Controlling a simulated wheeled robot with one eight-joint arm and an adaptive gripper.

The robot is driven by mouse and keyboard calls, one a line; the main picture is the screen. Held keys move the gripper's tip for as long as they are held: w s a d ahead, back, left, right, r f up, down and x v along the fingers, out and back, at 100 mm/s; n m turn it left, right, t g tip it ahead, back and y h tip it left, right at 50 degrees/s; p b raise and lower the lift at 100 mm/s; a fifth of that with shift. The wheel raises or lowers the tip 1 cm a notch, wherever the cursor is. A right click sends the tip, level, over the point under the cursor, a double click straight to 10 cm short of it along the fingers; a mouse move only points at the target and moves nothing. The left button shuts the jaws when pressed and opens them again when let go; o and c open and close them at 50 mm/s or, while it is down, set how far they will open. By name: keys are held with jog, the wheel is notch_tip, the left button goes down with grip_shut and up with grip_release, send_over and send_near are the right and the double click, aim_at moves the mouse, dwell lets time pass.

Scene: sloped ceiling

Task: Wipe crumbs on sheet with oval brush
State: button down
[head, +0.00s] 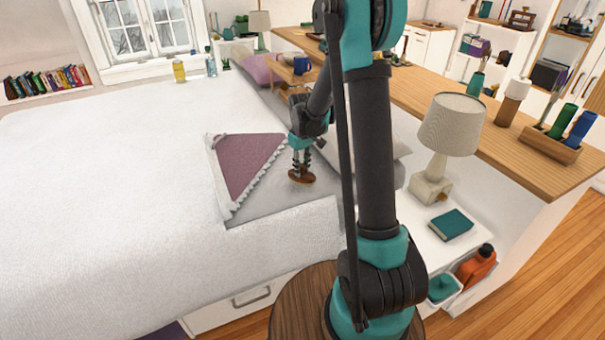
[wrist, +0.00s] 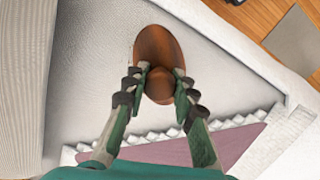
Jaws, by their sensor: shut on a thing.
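The oval brush (wrist: 155,50) has a brown wooden back with a round knob. My gripper (wrist: 160,76) is shut on the knob, with a finger on each side of it. In the head view my gripper (head: 301,160) points down and the brush (head: 301,175) is under it, at the grey sheet (head: 285,203). The brush appears at or just above the sheet; I cannot tell if it touches. In the wrist view the sheet (wrist: 90,80) is pale and lies around the brush. A few tiny dark specks sit by the brush's left edge, too small to make out as crumbs.
A purple folded cover (head: 247,160) with white trim lies left of the brush. The white bedspread (head: 110,200) is wide and mostly clear. A pillow and a wooden tray (head: 290,72) lie beyond. A lamp (head: 450,130) and a teal book (head: 451,225) stand to the right.

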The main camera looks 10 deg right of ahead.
jog(key=shift+r, duration=2.45)
jog(key=shift+d, duration=0.1)
